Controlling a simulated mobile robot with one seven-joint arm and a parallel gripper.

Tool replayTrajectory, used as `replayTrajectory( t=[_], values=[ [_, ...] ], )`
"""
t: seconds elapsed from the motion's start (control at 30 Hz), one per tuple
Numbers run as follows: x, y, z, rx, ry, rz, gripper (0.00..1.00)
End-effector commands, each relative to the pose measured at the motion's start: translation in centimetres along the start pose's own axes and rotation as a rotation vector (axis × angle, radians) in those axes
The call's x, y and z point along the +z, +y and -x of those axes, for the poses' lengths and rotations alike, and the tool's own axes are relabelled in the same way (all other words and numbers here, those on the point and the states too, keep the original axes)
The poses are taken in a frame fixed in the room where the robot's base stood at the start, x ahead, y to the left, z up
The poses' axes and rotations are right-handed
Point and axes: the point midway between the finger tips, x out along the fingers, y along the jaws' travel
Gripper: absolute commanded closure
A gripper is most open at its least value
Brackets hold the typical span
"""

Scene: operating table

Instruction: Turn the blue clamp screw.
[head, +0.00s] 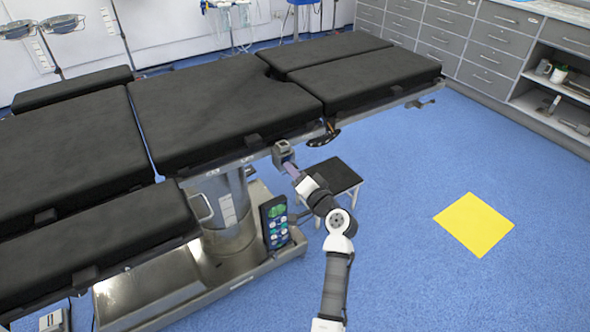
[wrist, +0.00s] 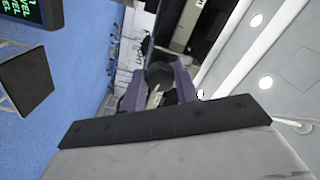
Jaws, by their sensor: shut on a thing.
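A grey clamp (head: 282,149) sits on the side rail of the operating table (head: 225,105). My gripper (head: 290,167) reaches up to the clamp's near side from the front right. In the wrist view, the purple fingers of my gripper (wrist: 160,80) are closed on either side of a dark round clamp screw (wrist: 160,72). The screw looks dark grey here, and I cannot make out any blue on it. In the head view the screw is hidden by the gripper and the clamp body.
A black-topped step stool (head: 333,176) stands close behind my arm. A control panel (head: 274,222) is on the table base, left of the arm. A dark lever (head: 325,134) hangs from the rail nearby. The blue floor around a yellow square (head: 475,224) is clear.

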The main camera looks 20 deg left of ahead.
Motion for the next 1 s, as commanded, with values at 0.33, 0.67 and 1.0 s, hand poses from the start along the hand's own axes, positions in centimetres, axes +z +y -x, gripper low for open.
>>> replayTrajectory(
  t=[0.33,0.67,1.0],
  values=[
    [-0.18,-0.22,0.07,0.003,0.001,-0.331,0.92],
    [-0.32,-0.32,0.09,0.003,0.003,-0.644,0.92],
    [-0.34,-0.35,0.09,0.003,0.003,-0.968,0.92]
  ],
)
